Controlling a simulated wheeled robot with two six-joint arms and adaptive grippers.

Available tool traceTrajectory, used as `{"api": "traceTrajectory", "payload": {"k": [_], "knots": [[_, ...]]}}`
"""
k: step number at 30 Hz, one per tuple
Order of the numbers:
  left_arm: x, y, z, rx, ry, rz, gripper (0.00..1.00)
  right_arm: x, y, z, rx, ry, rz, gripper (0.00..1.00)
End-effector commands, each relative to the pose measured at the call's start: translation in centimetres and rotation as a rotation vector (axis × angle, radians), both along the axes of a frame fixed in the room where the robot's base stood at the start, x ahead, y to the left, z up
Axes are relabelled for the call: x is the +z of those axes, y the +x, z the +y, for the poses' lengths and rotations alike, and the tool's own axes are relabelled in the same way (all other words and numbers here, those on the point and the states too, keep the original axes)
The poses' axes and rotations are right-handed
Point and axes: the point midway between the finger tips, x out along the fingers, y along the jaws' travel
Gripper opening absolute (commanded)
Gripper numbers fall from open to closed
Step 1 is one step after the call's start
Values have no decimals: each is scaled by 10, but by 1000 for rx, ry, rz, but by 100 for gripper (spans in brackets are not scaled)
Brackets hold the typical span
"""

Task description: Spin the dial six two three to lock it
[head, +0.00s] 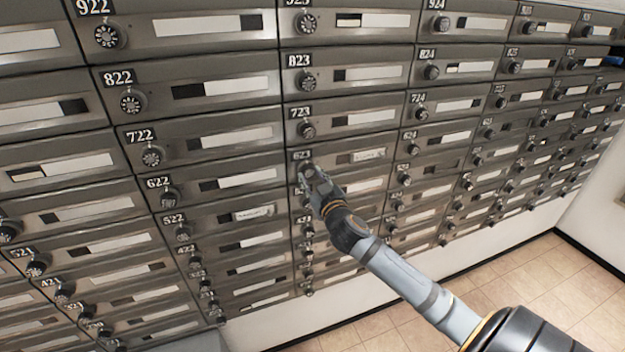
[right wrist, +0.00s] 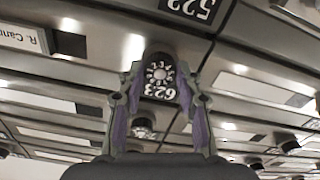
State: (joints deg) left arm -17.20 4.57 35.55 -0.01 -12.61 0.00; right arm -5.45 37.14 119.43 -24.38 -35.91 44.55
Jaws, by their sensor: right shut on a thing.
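The mailbox marked 623 (head: 342,156) is in the middle of the head view, with its number plate at its upper left. My right gripper (head: 310,172) reaches in from the lower right to the dial place just under that plate and hides the dial there. In the right wrist view, which is upside down, the black dial with white marks (right wrist: 160,73) sits between the two fingertips of my right gripper (right wrist: 160,80), above its 623 plate. The fingers are shut on the dial. Its exact setting is too small to read. My left gripper is not in view.
Rows of similar metal mailboxes with dials surround it, such as 723 (head: 306,129) above and 622 (head: 169,197) to the left. Neighbouring dials stick out close by. Open tiled floor (head: 550,290) lies at the lower right, below a white wall.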

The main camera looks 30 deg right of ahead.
Motion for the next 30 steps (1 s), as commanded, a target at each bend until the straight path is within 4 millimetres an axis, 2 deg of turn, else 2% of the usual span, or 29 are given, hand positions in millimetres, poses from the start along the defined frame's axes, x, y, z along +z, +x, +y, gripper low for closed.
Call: {"api": "traceTrajectory", "payload": {"k": [20,21,25,30], "knots": [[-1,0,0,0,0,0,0,-1,0,0,-1,55,-10,3],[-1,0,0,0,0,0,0,-1,0,0,-1,55,-10,39],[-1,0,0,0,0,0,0,-1,0,0,0,55,-11,56],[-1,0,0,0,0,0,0,-1,0,0,0,55,-12,58]]}}
